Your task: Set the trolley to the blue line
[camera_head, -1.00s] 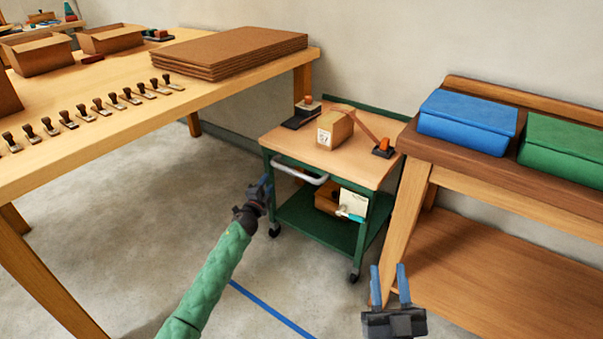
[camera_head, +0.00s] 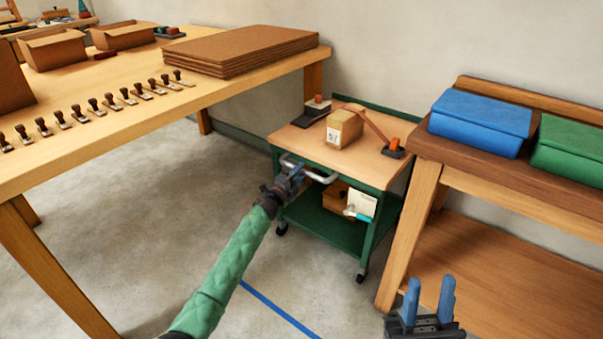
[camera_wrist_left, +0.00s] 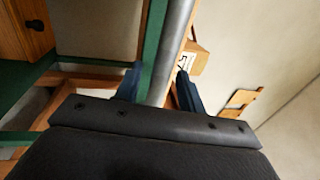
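The green trolley (camera_head: 370,172) with a wooden top stands between the long table and the bench. Its grey handle bar (camera_head: 322,178) faces me. The blue line (camera_head: 280,308) runs on the floor in front of the trolley, apart from its wheels. My left gripper (camera_head: 296,172) is at the left part of the handle. In the left wrist view its fingers (camera_wrist_left: 158,88) are spread, with the grey bar (camera_wrist_left: 172,50) between them and a gap on the left side. My right gripper (camera_head: 429,298) is open and empty at the lower right, in front of the bench.
The bench (camera_head: 420,150) with blue and green cases stands close on the right. The long table (camera_head: 120,120) is left. Floor before the trolley is clear.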

